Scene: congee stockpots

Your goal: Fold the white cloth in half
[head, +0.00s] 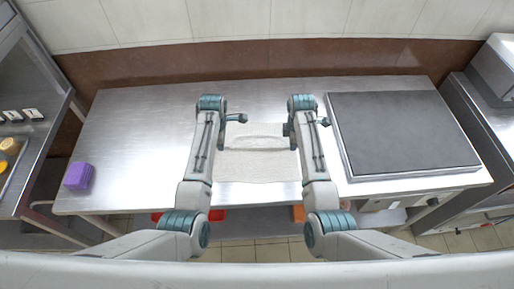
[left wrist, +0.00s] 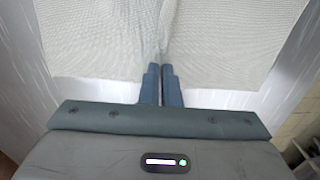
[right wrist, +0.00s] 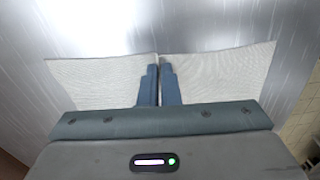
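The white cloth (head: 258,168) lies flat on the steel table between my two arms, with a raised crease running left to right across it in the head view. In the left wrist view the cloth (left wrist: 95,40) has a ridge leading to my left gripper (left wrist: 162,70), whose fingers are nearly together on the cloth at its edge. In the right wrist view the cloth (right wrist: 215,75) lies on both sides of my right gripper (right wrist: 159,70), whose fingers are nearly together with a pinched seam of cloth. In the head view my arms hide both sets of fingertips.
A dark flat plate (head: 400,130) covers the table's right part. A purple block (head: 78,176) sits at the table's left front corner. A brown wall strip (head: 250,62) runs behind the table.

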